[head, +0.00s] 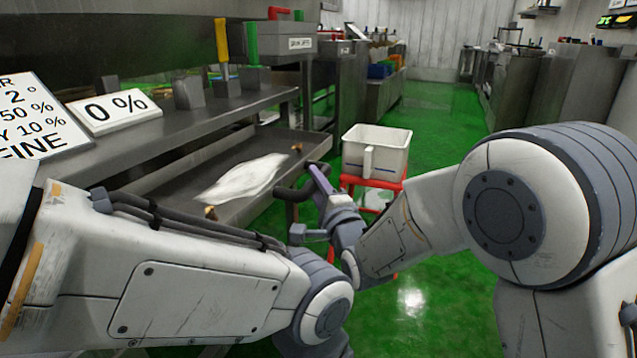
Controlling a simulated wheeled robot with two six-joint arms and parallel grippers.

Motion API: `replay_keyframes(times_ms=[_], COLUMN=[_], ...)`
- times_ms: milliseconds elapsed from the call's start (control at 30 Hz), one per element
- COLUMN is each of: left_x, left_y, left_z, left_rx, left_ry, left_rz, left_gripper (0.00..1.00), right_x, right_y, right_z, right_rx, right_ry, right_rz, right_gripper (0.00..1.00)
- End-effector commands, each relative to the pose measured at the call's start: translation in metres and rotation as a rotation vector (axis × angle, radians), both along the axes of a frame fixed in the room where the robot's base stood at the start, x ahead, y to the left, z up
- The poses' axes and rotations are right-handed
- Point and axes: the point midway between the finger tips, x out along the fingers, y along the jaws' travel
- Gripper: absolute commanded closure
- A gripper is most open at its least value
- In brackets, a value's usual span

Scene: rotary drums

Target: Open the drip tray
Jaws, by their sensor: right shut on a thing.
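The drip tray (220,163) is a wide, shallow grey metal tray below the counter. It sticks out from under the counter, and a crumpled white sheet (245,178) lies in it. A dark handle (287,193) is at its front edge. My right gripper (314,190) is at the handle and shut on it; its fingers partly hide the contact. My left arm crosses the bottom of the view and hides the near part of the tray. My left gripper does not show.
A white bin (376,152) stands on a red stool (371,184) just right of the tray. Signs, including a 0 % sign (113,109), stand on the counter (185,122). Small brown bits lie in the tray. The green floor (440,135) is clear down the aisle.

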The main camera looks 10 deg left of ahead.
Motion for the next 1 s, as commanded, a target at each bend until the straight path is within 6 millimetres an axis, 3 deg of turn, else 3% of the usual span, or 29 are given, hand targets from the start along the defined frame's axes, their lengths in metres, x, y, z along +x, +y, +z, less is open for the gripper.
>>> replay_keyframes(times_ms=[100,133,200,633,1000], left_x=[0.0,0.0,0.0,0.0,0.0], left_y=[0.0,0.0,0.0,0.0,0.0], left_z=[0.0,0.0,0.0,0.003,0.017], left_rx=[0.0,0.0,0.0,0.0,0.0], left_ry=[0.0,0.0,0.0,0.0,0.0], left_rz=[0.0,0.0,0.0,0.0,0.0], left_gripper=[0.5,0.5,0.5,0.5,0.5], right_x=[-0.003,-0.003,-0.003,-0.008,-0.064], right_y=[0.003,0.003,0.003,-0.006,-0.042], right_z=[-0.003,-0.003,-0.003,-0.001,-0.011], right_rx=[-0.008,-0.008,-0.007,-0.003,-0.006], right_ry=[0.004,0.004,0.002,0.001,0.004], right_rz=[0.012,0.012,0.009,0.001,0.004], right_gripper=[1.0,0.57,0.39,0.39,0.39])
